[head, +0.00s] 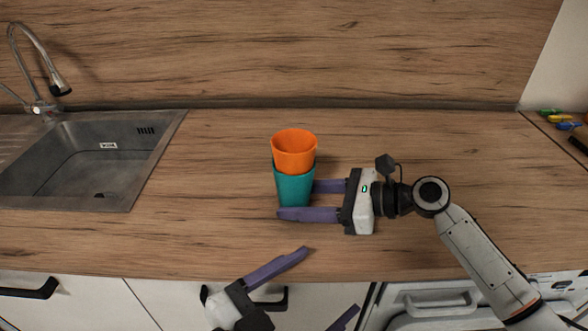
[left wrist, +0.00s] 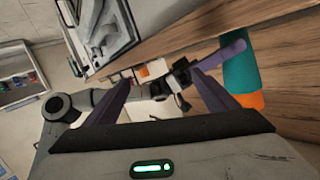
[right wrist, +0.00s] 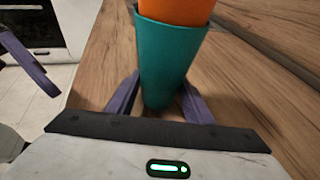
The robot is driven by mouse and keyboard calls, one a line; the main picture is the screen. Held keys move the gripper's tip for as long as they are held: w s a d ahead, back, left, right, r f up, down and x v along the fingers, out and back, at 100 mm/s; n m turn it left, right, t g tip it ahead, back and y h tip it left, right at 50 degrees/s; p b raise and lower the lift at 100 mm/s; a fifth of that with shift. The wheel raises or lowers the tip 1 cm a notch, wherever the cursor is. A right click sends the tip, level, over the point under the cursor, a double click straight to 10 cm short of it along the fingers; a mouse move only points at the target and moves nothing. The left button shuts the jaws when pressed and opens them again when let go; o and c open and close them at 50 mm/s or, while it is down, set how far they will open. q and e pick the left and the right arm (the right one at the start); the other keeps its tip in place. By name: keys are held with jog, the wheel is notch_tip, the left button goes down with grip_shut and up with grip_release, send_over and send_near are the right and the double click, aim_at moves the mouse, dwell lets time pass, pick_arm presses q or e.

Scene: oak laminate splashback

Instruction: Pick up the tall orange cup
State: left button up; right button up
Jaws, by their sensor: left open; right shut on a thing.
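The orange cup (head: 294,150) sits upright, nested in the mouth of a teal cup (head: 293,187); its lower part is hidden inside. My right gripper (head: 298,200) is shut on the teal cup from the right, below the orange cup. The right wrist view shows the teal cup (right wrist: 168,60) between its fingers and the orange cup (right wrist: 178,10) above. My left gripper (head: 330,280) is open and empty in front of the counter edge, nearer than the cups. In the left wrist view, the orange cup (left wrist: 250,100) and teal cup (left wrist: 238,65) are at the right.
A steel sink (head: 90,160) with a tap (head: 40,70) is at the left of the wooden counter (head: 220,230). Small coloured items (head: 560,119) lie at the far right. The counter between sink and cups is clear. White cabinet fronts (head: 80,305) are below.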

aim_at(302, 138)
pick_arm(q)
jog(key=w+a+r+n+t+y, duration=0.1)
jog(key=w+a+r+n, duration=0.1)
jog(key=w+r, duration=0.2)
jog(key=w+a+r+n+t+y, duration=0.1)
jog(key=w+a+r+n+t, duration=0.1)
jog(key=w+r, duration=0.1)
jog(key=w+a+r+n+t+y, duration=0.1)
jog(key=w+a+r+n+t, duration=0.1)
jog(key=w+r, duration=0.2)
jog(key=shift+w+a+r+y, duration=0.2)
jog(key=shift+w+r+y, duration=0.1)
jog(key=shift+w, duration=0.3)
jog(key=x, duration=0.5)
jog(key=shift+w+r, duration=0.2)
jog(key=shift+w, duration=0.1)
jog(key=shift+x, duration=3.1)
jog(key=shift+f, duration=0.1)
jog(key=shift+c, duration=0.2)
jog(key=shift+a, duration=0.1)
jog(key=c, duration=1.1)
